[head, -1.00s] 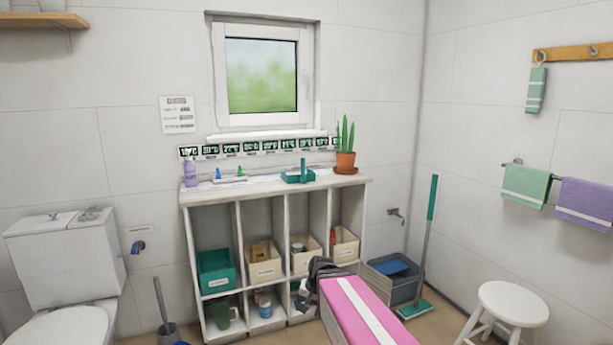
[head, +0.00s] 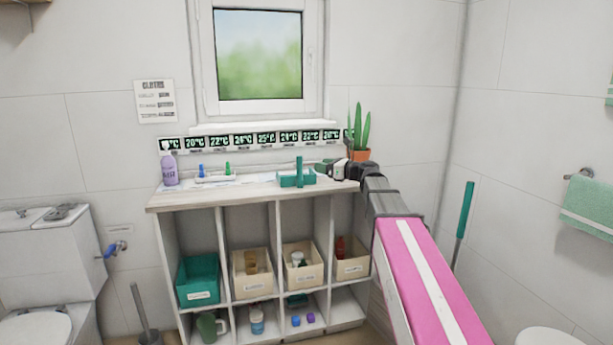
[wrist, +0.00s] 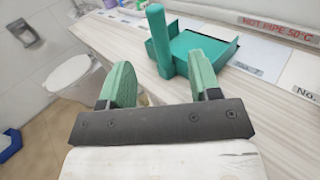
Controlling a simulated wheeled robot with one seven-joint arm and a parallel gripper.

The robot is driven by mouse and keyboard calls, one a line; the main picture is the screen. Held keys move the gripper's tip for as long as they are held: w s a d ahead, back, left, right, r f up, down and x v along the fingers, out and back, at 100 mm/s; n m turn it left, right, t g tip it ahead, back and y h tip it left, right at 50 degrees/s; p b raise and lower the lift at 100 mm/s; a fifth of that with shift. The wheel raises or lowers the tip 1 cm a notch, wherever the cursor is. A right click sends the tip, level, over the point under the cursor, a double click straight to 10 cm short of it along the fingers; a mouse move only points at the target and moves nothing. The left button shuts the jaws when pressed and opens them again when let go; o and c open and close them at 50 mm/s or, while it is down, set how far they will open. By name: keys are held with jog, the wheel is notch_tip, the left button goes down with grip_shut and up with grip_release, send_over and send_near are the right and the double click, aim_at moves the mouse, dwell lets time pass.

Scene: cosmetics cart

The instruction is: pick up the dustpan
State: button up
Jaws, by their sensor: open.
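The dustpan (head: 296,180) is teal, with a flat pan and a thick upright handle, and stands on top of the white shelf unit (head: 250,192). In the wrist view the dustpan (wrist: 206,50) lies just beyond my fingertips, its handle rising between the line of the two fingers. My gripper (head: 324,166) is at the right of the dustpan in the head view, low over the shelf top. In the wrist view my gripper (wrist: 163,76) has its two green finger pads wide apart with nothing between them. The fingers look apart from the handle.
A cactus pot (head: 360,155) stands close behind my gripper. A purple bottle (head: 169,170) and a small tray with blue and green items (head: 214,178) stand farther left on the top. A toilet (head: 45,265) is at the left.

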aim_at(299, 162)
jog(key=x, duration=1)
jog(key=shift+a+f, duration=0.15)
jog(key=shift+a, duration=0.3)
grip_shut()
